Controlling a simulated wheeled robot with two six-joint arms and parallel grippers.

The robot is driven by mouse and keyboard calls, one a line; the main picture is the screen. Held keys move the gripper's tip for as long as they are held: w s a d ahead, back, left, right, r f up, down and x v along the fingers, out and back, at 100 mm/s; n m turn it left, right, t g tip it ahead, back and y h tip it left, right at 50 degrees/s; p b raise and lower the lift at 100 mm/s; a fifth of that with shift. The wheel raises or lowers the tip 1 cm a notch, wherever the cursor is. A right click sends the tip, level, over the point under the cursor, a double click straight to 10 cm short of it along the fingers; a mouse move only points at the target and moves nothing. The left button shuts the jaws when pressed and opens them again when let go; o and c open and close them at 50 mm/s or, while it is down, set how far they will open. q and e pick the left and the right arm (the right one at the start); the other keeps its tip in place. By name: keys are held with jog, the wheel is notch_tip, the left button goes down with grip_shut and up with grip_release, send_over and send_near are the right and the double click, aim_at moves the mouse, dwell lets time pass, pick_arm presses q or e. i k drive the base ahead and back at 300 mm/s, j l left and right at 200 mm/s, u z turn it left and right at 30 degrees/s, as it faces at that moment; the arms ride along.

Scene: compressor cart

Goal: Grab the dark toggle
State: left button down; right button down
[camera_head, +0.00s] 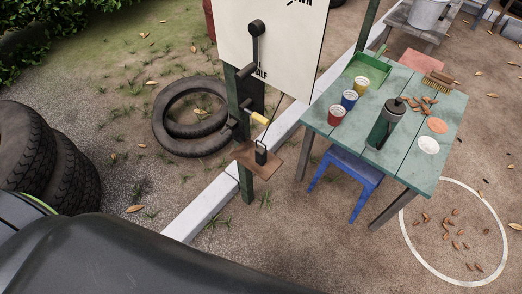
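A white board (289,57) stands upright on a dark green post (245,180) at the upper middle. A dark toggle-like lever (256,46) with a round dark end at its top is on the board's face. Its lower end hangs near black lettering that is partly cut off or covered. Below the board, a yellow-handled piece (260,118) and a dark padlock-like block (261,153) are by a small brown shelf on the post. I cannot tell whether either is a toggle. Neither of my grippers is in view.
A green table (455,130) with cups, a dark bottle (386,122) and a green dustpan (368,67) stands right of the post. A blue stool (350,170) is tucked beneath. Tyres (190,150) lie left. A pale kerb (215,200) crosses the ground.

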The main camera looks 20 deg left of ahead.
aim_at(260, 152)
jog(key=i+l+u, duration=0.1)
jog(key=l+u, duration=0.2)
jog(key=u, duration=0.2)
jog(key=l+u, duration=0.35)
jog(key=u, duration=0.15)
